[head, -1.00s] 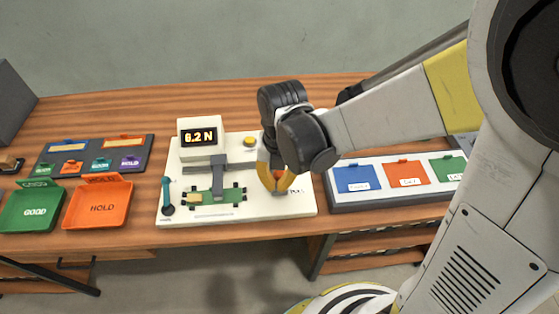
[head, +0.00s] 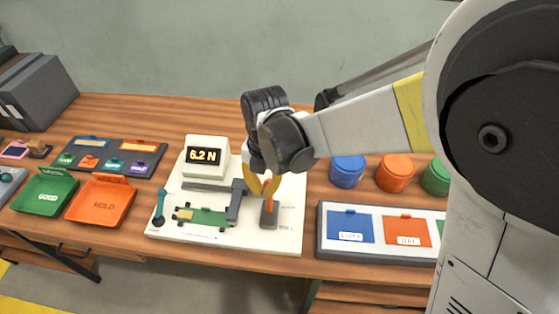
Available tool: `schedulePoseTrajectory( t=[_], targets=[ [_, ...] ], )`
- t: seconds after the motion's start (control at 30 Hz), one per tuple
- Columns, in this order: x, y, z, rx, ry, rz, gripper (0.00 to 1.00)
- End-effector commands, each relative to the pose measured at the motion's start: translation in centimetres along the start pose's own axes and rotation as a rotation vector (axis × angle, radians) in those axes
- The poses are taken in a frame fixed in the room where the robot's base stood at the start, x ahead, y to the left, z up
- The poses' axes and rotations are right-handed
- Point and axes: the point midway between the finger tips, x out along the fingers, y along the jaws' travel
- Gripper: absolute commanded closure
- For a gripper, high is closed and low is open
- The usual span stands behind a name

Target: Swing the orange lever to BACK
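The orange lever (head: 269,204) rises from a dark slotted base (head: 268,218) at the right of a white test fixture (head: 200,236). My gripper (head: 264,194) is over the lever from behind, with its two yellow fingers angled down around or against the lever's top. The fingers and lever overlap, so I cannot tell whether they grip it. The labels beside the lever are too small to read.
The fixture carries a display (head: 204,156) reading 6.2 N, a green board (head: 201,216), a grey bracket (head: 236,203) and a teal lever (head: 159,207). Green (head: 45,192) and orange (head: 100,203) trays stand left. Coloured cards (head: 351,227) and jars (head: 396,173) are right.

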Motion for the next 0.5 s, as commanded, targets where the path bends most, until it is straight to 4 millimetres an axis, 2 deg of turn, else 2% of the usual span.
schedulePoseTrajectory(
  t=[0.2,0.5],
  targets=[
    [-0.1,0.3,2.1,0.002,0.0,0.0,1.0],
    [0.1,0.6,3.7,0.0,0.0,0.0,1.0]
  ],
)
